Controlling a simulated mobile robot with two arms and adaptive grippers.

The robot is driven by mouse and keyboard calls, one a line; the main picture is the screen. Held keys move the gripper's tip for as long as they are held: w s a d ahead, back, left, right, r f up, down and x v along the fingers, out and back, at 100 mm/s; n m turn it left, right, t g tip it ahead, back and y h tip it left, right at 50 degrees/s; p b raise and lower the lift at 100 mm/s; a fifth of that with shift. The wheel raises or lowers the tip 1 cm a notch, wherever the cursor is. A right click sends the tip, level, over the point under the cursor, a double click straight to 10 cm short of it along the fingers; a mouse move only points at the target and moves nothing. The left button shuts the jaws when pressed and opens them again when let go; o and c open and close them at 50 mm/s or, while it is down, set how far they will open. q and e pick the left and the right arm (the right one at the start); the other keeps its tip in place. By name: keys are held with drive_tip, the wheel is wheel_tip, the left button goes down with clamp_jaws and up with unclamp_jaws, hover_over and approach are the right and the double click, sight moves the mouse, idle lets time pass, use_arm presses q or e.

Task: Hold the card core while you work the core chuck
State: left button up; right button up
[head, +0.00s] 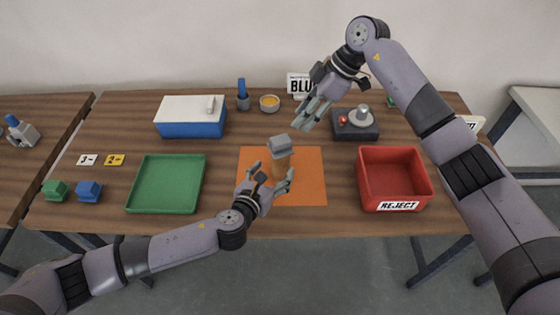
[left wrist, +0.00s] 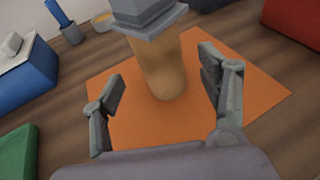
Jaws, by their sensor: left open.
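The card core (head: 281,167) is a tan tube standing upright on the orange mat (head: 312,190). The core chuck (head: 280,146), a grey block with a wider flange, sits on its top end. Both also show in the left wrist view, the core (left wrist: 160,65) below the chuck (left wrist: 148,18). My left gripper (head: 273,184) is open at the near side of the core, with a finger towards each side and gaps between the fingers and the tube. My right gripper (head: 308,120) is raised behind and to the right of the chuck, apart from it; its finger gap is unclear.
A green tray (head: 166,207) lies left of the mat and a red REJECT bin (head: 393,153) right of it. A blue box with a white lid (head: 191,130) stands behind left. A dark device with a red button (head: 343,120) is behind right.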

sight(277, 167)
use_arm(q)
drive_tip(key=x, duration=0.6)
drive_tip(key=shift+w, duration=0.1)
drive_tip(key=shift+c, duration=0.5)
clamp_jaws()
idle(0.7)
idle(1.0)
